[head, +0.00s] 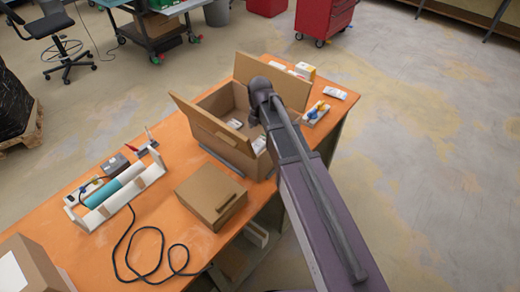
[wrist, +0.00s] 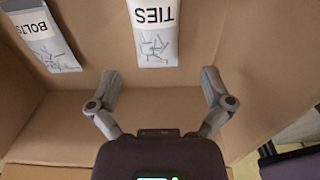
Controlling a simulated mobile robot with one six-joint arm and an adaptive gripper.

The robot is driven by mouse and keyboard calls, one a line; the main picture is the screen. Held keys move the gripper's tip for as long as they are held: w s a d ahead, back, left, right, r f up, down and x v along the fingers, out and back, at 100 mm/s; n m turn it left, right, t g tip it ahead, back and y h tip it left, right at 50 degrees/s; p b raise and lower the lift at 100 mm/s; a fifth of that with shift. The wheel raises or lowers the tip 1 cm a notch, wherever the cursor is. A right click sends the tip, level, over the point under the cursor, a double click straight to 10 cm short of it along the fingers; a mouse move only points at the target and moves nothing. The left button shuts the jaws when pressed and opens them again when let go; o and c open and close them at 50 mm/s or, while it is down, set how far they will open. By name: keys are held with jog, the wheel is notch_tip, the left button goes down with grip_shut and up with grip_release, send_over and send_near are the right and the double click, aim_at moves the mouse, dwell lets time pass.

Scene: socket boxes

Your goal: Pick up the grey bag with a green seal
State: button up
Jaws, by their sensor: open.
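Two bags lie inside an open cardboard box (head: 213,134). In the wrist view, one bag (wrist: 155,35) is labelled TIES and lies just beyond my gripper (wrist: 160,78), near the middle. The other bag (wrist: 42,38), labelled BOLTS, lies at the upper left. Both have white labels and greyish lower parts with printed drawings. Their far ends are cut off by the frame, and no green seal shows on either. My gripper is open with nothing between its fingers. In the head view its fingers are hidden behind my arm and the box.
The box's cardboard walls and raised flaps surround my gripper. A closed cardboard box (head: 211,194) stands in front on the orange table (head: 160,205). A white holder with a teal cylinder (head: 115,188) and a black cable (head: 150,250) lie left. Small items lie behind the box.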

aim_at(259, 143)
jog(key=shift+f+b, duration=0.85)
jog(key=shift+f, duration=0.3)
jog(key=shift+w+a+f+b, duration=0.1)
jog(key=shift+f+b, duration=1.2)
jog(key=shift+w+f+b, duration=0.1)
jog(key=shift+f+b, duration=1.2)
jog(key=c, duration=1.1)
